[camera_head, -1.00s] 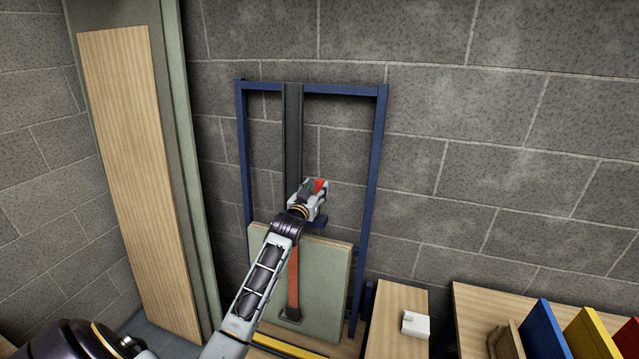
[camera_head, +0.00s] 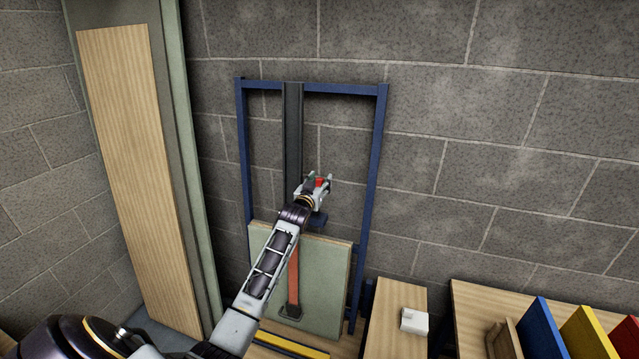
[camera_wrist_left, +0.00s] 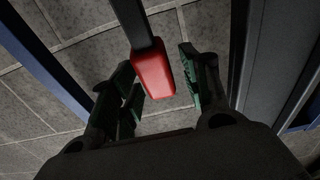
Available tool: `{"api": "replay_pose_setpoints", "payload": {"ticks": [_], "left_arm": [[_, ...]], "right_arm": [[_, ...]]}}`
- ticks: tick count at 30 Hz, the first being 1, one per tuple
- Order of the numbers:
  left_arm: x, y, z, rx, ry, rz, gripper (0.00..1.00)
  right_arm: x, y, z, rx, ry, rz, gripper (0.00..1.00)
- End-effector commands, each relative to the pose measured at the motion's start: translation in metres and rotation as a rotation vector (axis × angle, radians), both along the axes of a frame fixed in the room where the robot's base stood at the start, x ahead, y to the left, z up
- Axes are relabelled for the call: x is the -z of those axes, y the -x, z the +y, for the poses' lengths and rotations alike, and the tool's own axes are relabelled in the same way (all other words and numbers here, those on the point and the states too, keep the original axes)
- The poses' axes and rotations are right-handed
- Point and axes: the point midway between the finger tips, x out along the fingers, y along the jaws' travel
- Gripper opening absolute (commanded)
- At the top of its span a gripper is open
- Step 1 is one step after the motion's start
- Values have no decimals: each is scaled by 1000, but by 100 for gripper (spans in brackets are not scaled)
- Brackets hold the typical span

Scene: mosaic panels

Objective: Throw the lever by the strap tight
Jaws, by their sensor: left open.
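The lever has a red grip (camera_wrist_left: 153,73) on a dark bar (camera_wrist_left: 132,22). In the left wrist view the grip lies between the open fingers of my left gripper (camera_wrist_left: 158,88), with a gap visible on the right side. In the head view the red grip (camera_head: 319,182) shows at the fingertips of my left gripper (camera_head: 318,184). The orange strap (camera_head: 294,275) runs down over the green panel (camera_head: 328,280), partly hidden by my left arm. The dark upright (camera_head: 293,135) stands above it in the blue frame (camera_head: 376,150).
A tall wooden panel (camera_head: 135,170) leans at the left. A wooden bench (camera_head: 392,330) with a white block (camera_head: 414,321) stands at the lower right. Blue (camera_head: 550,335) and yellow (camera_head: 592,335) panels stand further right. The block wall is close behind the frame.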

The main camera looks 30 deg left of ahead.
Motion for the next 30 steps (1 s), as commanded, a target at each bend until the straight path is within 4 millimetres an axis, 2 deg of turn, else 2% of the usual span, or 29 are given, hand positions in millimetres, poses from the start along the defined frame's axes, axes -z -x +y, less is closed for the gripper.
{"api": "replay_pose_setpoints", "payload": {"ticks": [1, 12, 30], "left_arm": [[0, 0, 0, 0, 0, 0, 46], [0, 0, 0, 0, 0, 0, 0], [1, 0, 0, -1, -5, -25, 0]], "right_arm": [[0, 0, 0, 0, 0, 0, 40], [0, 0, -3, -1, 3, 0, 40], [8, 0, -5, -2, 5, 0, 40]]}}
